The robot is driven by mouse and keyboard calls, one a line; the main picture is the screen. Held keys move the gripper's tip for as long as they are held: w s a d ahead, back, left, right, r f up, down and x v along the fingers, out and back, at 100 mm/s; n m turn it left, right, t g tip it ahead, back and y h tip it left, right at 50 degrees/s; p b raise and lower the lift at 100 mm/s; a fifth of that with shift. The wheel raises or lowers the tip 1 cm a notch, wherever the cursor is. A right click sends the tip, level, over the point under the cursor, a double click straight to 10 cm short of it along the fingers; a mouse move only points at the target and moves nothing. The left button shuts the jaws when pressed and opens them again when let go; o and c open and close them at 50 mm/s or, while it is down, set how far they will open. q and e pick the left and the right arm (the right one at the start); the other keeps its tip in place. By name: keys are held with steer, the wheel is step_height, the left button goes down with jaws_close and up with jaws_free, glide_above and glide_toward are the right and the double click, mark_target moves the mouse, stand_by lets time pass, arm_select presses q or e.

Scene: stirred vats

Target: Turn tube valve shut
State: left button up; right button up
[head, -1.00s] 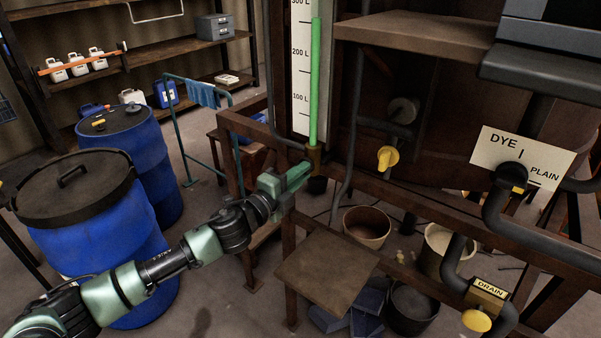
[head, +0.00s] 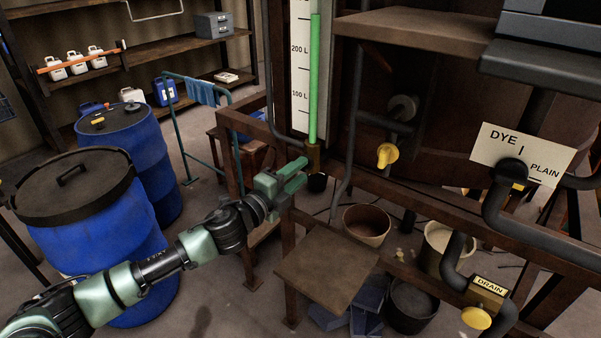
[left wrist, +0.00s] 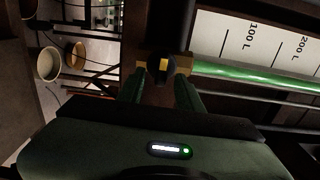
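The tube valve is a small brass block (head: 313,155) at the foot of the green-filled sight tube (head: 314,80). In the left wrist view the brass block (left wrist: 181,65) carries a black handle with a yellow mark (left wrist: 163,65). The handle seems to lie across the line of the green tube (left wrist: 235,71). My left gripper (head: 303,170) is just in front of and below the valve. In the left wrist view its two fingers (left wrist: 160,80) are apart, with the handle ahead of the gap and nothing gripped. My right gripper is not in view.
A rusty frame rail (head: 265,130) runs beside the valve, and a grey pipe (head: 352,125) stands to its right. A small table (head: 325,270) and buckets (head: 367,225) are below. Blue drums (head: 95,235) stand at left. Yellow-handled valves (head: 387,155) are farther right.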

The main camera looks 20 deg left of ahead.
arm_select(q)
steer(key=b+v, duration=0.2)
steer(key=v, duration=0.5)
